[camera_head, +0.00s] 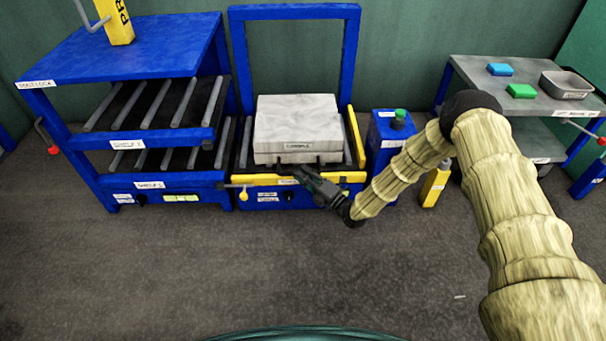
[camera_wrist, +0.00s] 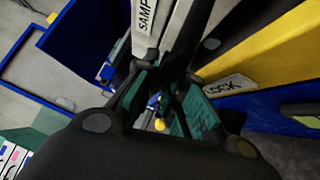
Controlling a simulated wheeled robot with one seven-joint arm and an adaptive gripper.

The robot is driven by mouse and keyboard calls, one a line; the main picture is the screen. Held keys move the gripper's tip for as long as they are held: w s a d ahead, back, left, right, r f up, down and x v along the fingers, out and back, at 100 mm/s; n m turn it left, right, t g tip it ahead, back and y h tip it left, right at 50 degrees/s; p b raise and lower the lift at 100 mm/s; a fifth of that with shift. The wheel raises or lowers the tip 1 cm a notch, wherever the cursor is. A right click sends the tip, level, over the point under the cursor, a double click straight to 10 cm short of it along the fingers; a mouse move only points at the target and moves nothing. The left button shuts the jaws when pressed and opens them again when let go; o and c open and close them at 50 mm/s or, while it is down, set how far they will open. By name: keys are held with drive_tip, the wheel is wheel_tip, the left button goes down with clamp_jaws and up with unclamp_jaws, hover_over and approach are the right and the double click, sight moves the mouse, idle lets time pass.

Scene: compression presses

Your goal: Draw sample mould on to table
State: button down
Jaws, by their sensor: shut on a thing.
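The sample mould (camera_head: 297,118) is a pale grey, flat square block with a label on its front face. It lies on the blue roller table (camera_head: 268,200) with a yellow front rail, in front of a tall blue frame. My gripper (camera_head: 288,172) is at the mould's front, just over the yellow rail. It is shut on the dark front handle of the mould; the fingers hide much of it. In the wrist view my gripper (camera_wrist: 165,100) shows green pads around the dark handle, with the mould's pale labelled edge (camera_wrist: 145,25) above.
A blue rack (camera_head: 130,60) with roller shelves stands close on the left. A grey side table (camera_head: 480,75) holds blocks and a tray (camera_head: 566,84). The front floor is clear.

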drive_tip(key=c, duration=1.5)
unclamp_jaws()
drive_tip(key=shift+w+a, duration=0.1)
drive_tip(key=shift+w, duration=0.05)
drive_tip(key=v, duration=1.2)
